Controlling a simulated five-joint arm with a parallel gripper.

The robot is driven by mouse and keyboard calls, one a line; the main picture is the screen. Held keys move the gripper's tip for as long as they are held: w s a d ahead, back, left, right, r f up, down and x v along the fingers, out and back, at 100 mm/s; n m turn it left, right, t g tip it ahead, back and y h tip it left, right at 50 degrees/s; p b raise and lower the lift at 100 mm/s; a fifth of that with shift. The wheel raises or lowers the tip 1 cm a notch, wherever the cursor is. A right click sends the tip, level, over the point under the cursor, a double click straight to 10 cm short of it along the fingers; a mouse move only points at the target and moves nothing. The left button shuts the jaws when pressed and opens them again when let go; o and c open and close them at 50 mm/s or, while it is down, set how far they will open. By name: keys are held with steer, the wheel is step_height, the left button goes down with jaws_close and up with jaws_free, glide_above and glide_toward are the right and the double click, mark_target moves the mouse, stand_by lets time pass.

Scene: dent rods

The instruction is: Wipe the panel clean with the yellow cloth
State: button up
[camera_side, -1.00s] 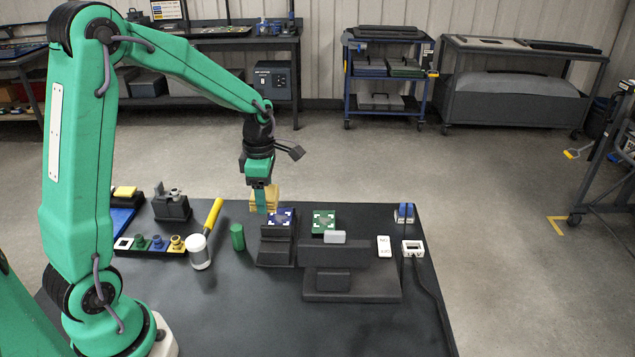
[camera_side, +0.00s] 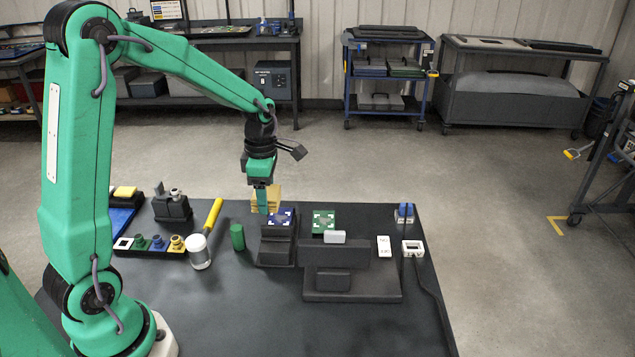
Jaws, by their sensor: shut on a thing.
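My gripper (camera_side: 263,206) points down near the back edge of the dark table, left of centre. It is shut on a yellow-tan layered piece, which looks like the folded yellow cloth (camera_side: 274,197). The green finger covers part of the cloth. Just right of the gripper, a blue plate with white marks (camera_side: 280,217) lies on a black stand. A green plate with white marks (camera_side: 323,220) lies further right. I cannot tell which surface is the panel, and no dirt is clear.
A dark block (camera_side: 335,281) with a light grey piece (camera_side: 334,237) stands right. The table's front is clear.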

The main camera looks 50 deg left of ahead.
mark_target(278, 185)
steer(key=m, duration=0.2)
steer(key=w+m, duration=0.1)
steer(key=m, duration=0.3)
steer(key=w+m, duration=0.1)
steer(key=m, duration=0.2)
steer(key=shift+a, duration=0.15)
steer(key=m, duration=0.2)
steer(key=w+m, duration=0.1)
steer(key=m, duration=0.3)
steer(key=w+m, duration=0.1)
steer(key=m, duration=0.1)
steer(key=shift+a+m, duration=0.15)
steer(key=shift+m, duration=0.25)
steer(key=shift+f, duration=0.15)
steer(key=shift+f, duration=2.1)
